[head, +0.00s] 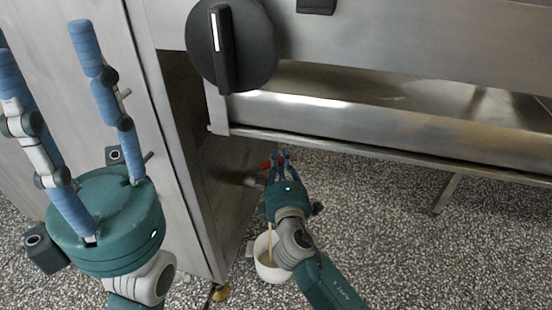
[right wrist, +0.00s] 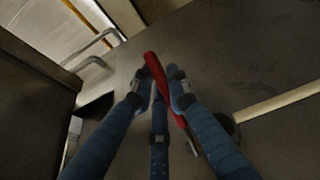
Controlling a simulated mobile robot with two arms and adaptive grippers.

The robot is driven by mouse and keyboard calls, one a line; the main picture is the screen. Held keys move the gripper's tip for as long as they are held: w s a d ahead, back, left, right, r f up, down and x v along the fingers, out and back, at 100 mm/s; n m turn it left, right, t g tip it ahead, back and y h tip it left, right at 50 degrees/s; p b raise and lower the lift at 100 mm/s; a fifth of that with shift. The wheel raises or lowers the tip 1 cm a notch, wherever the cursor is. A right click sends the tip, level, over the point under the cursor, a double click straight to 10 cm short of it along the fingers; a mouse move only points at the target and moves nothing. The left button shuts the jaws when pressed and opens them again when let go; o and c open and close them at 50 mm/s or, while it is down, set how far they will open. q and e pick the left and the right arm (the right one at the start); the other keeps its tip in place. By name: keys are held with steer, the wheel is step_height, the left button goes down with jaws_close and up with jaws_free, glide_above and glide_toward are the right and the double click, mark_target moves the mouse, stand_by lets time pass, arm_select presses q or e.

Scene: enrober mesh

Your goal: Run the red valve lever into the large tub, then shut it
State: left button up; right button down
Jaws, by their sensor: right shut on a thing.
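The red valve lever (right wrist: 157,78) shows between the blue fingers of my right gripper (right wrist: 158,82) in the right wrist view. In the head view only small red parts of the lever (head: 267,165) show beside my right gripper (head: 280,156), which is shut on it. A white tub (head: 268,268) stands on the floor below, partly hidden by my right arm. A thin tan stream (head: 270,240) runs down into the tub. My left gripper (head: 43,42) is raised at the left, its fingers apart and empty.
A steel cabinet (head: 105,60) stands at the left, and a steel machine with a trough (head: 350,110) runs across the top. A black knob (head: 232,45) sits on its front. The speckled floor (head: 390,260) is clear at the right.

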steer(key=shift+s+d+f+m+h+b, duration=0.1)
steer(key=shift+s+m+h+b, duration=0.4)
steer(key=shift+m+h, duration=0.45)
steer(key=shift+n, duration=0.25)
steer(key=c, duration=1.9)
jaws_free()
steer(key=shift+c, duration=0.2)
steer(key=s+a, duration=0.1)
steer(key=s, duration=1.1)
